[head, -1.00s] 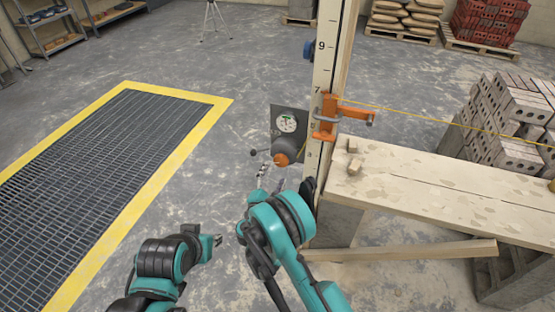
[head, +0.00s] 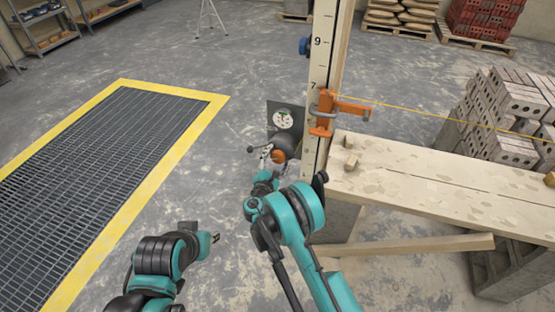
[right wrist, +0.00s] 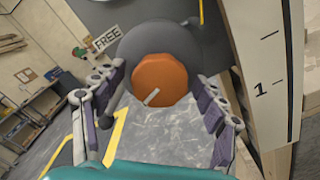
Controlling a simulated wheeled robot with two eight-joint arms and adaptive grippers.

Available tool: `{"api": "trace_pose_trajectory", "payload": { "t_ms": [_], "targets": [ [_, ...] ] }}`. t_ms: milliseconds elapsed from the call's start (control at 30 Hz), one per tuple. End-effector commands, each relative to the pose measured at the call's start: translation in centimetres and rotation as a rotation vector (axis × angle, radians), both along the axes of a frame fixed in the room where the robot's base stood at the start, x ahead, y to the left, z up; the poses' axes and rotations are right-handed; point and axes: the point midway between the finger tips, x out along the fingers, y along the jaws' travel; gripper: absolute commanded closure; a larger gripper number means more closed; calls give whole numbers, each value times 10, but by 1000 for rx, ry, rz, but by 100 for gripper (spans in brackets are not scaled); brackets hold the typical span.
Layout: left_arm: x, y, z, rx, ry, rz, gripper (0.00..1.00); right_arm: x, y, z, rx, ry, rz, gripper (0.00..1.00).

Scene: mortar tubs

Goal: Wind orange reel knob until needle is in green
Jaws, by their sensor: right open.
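The orange reel knob (head: 279,156) is on the front of a dark grey reel (head: 289,142) beside the tall post. In the right wrist view the knob (right wrist: 160,80) is faceted, with a pale mark. Above the reel a round white gauge (head: 283,119) shows some green; its needle is too small to read. My right gripper (head: 268,154) is at the knob and partly covers it. In the right wrist view my right gripper (right wrist: 159,98) is open, its fingers on either side of the knob with gaps. My left gripper (head: 214,238) is low, away from the reel; its opening is unclear.
The numbered post (head: 319,70) stands just right of the reel, with an orange clamp (head: 325,110) and yellow line. A plank bench (head: 430,185) extends right. A black-ended lever (head: 251,149) and a FREE label (right wrist: 106,39) are near the reel.

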Motion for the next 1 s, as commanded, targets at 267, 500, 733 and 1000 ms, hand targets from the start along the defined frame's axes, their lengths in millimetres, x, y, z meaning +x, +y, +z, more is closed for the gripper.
{"api": "trace_pose_trajectory", "payload": {
  "t_ms": [267, 500, 733, 1000],
  "targets": [
    [0, 0, 0, 0, 0, 0, 68, 0, 0, 0, 0, 0, 0, 44],
    [0, 0, 0, 0, 0, 0, 68, 0, 0, 0, 0, 0, 0, 79],
    [0, 0, 0, 0, 0, 0, 68, 0, 0, 0, 144, -46, 0, 79],
    [0, 0, 0, 0, 0, 0, 68, 0, 0, 0, 383, -125, 0, 79]
  ]
}}
